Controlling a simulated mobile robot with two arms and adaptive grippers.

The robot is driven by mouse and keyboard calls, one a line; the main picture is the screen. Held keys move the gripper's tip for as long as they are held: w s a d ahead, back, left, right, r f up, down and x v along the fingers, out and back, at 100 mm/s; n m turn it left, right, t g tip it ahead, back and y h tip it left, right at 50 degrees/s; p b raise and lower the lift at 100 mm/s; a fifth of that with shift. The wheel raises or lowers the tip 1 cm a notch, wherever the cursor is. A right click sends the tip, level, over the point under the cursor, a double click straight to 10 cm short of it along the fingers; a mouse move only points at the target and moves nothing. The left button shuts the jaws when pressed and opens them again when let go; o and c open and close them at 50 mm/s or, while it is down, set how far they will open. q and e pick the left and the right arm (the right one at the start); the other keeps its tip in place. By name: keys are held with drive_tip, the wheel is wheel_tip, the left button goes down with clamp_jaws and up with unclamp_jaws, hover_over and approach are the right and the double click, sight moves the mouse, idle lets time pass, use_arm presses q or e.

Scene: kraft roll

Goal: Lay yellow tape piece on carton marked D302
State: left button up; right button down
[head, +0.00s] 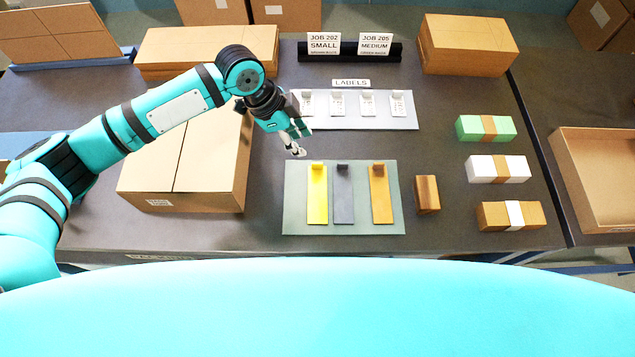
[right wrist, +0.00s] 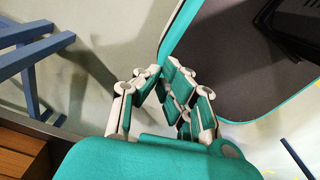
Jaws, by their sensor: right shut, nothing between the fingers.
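The yellow tape piece (head: 317,200) lies on a grey-green mat (head: 295,222), at the left of a row with a grey piece (head: 343,200) and an orange-brown piece (head: 381,203). A large closed carton (head: 210,165) stands to the left, partly behind my left arm; its front label (head: 159,203) is too small to read. My left gripper (head: 297,151) hangs just above and left of the yellow piece's far end, apart from it and seemingly empty; its finger gap is unclear. My right gripper (right wrist: 160,72) shows in the right wrist view, shut and empty.
A label board (head: 408,123) with several white tags lies behind the mat. A small brown block (head: 427,194) sits right of the mat. Banded green (head: 470,128), white (head: 482,169) and brown (head: 494,216) bundles stand farther right. An open box (head: 600,180) is at the right edge.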

use_arm(q)
approach(322, 168)
drive_tip(key=shift+w+f, duration=0.1)
drive_tip(key=shift+f, duration=0.35)
drive_tip(key=shift+d+f+p, duration=0.25)
drive_tip(key=shift+f+p, duration=0.1)
drive_tip(key=shift+f, duration=0.05)
drive_tip(key=p+x, duration=0.1)
drive_tip(key=x, duration=0.3)
drive_tip(key=shift+d+f, duration=0.15)
drive_tip(key=shift+f, duration=0.3)
use_arm(e)
drive_tip(key=shift+w+d+r, duration=0.1)
drive_tip(key=shift+w+r, duration=0.25)
drive_tip(key=shift+r, duration=0.3)
drive_tip(key=shift+w+r, duration=0.35)
drive_tip(key=shift+r, duration=0.25)
use_arm(q)
drive_tip(key=shift+c, duration=0.4)
clamp_jaws()
